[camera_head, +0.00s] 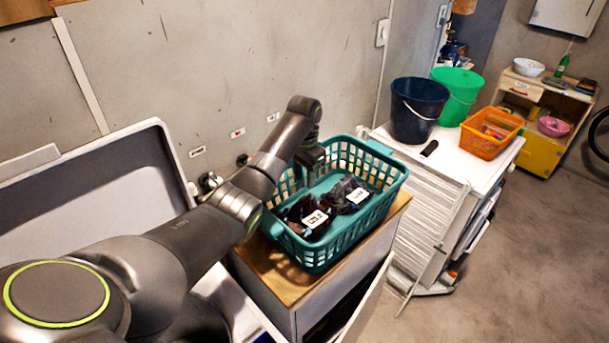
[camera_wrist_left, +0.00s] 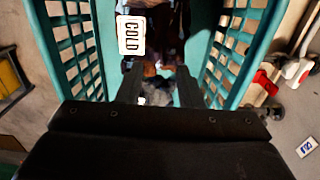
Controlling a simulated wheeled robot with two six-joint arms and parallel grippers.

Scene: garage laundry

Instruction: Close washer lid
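The washer lid (camera_head: 105,190) is the large white-rimmed panel at the left of the head view. It stands raised, leaning toward the wall, and my left arm hides its lower part and most of the washer body. My left gripper (camera_head: 310,168) points down into the teal basket, away from the lid and to its right. In the left wrist view its two fingers (camera_wrist_left: 158,88) stand apart, with dark and grey cloth (camera_wrist_left: 157,94) below and beyond them. I see nothing clamped between them. My right gripper is not in view.
The teal basket (camera_head: 345,237) stands on a wood-topped cabinet (camera_head: 285,280) and holds dark clothes with white tags. A white unit (camera_head: 480,165) to the right carries a dark bucket (camera_head: 417,108), a green bucket (camera_head: 460,90) and an orange basket (camera_head: 492,132). The floor at right is clear.

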